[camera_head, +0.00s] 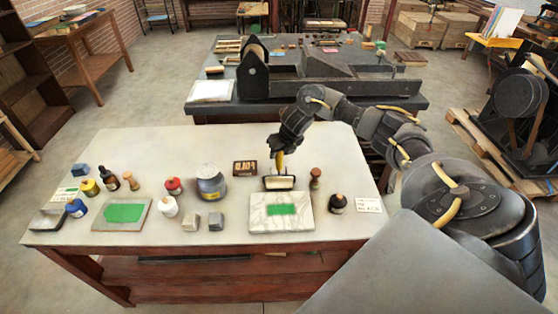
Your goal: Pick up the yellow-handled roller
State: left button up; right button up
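The roller has a yellow handle (279,161) and a dark frame with a pale cylinder (279,183). It is at the back edge of a white marble slab (256,212) that carries a green patch. The handle points away from me, up to my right gripper (277,149). The gripper comes down over the far end of the handle. Its fingertips are small and dark, so I cannot tell whether they are closed on the handle or whether the roller is lifted. My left gripper is not in view.
A brown wooden-handled tool (315,178) and a dark bottle (337,203) stand right of the roller. A small wooden box (245,168) and a large grey-blue jar (211,185) stand left. A black press (253,75) is on the table behind. The near table's back left is clear.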

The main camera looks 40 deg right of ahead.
jog(key=c, duration=0.4)
